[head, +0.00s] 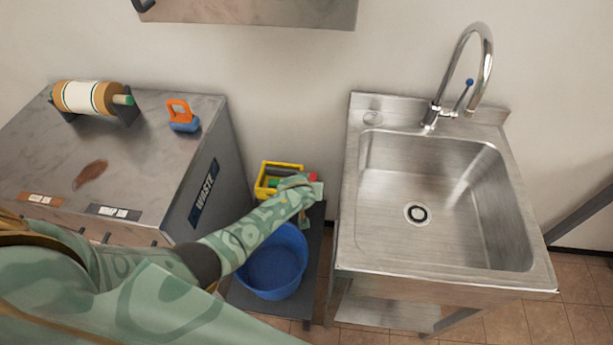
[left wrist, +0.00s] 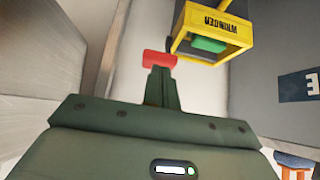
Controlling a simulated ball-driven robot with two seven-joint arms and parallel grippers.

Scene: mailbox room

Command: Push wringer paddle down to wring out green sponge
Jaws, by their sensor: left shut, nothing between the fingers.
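The yellow wringer (head: 267,190) stands low between the cabinet and the sink; it also shows in the left wrist view (left wrist: 243,30). The green sponge (left wrist: 209,44) lies inside its frame. The red paddle end (head: 312,177) sticks out on the right of the wringer, and in the left wrist view the red piece (left wrist: 156,58) is right at my fingertips. My left gripper (head: 306,205) is shut and empty, close beside the paddle; its fingers (left wrist: 161,84) overlap the red piece in the picture. I cannot tell if they touch. My right gripper is out of view.
A blue bucket (head: 272,263) stands below my left forearm on a dark low platform (head: 315,255). The steel sink (head: 375,230) is close on the right. The waste cabinet (head: 150,130) on the left carries a roll holder (head: 90,97) and an orange and blue object (head: 182,116).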

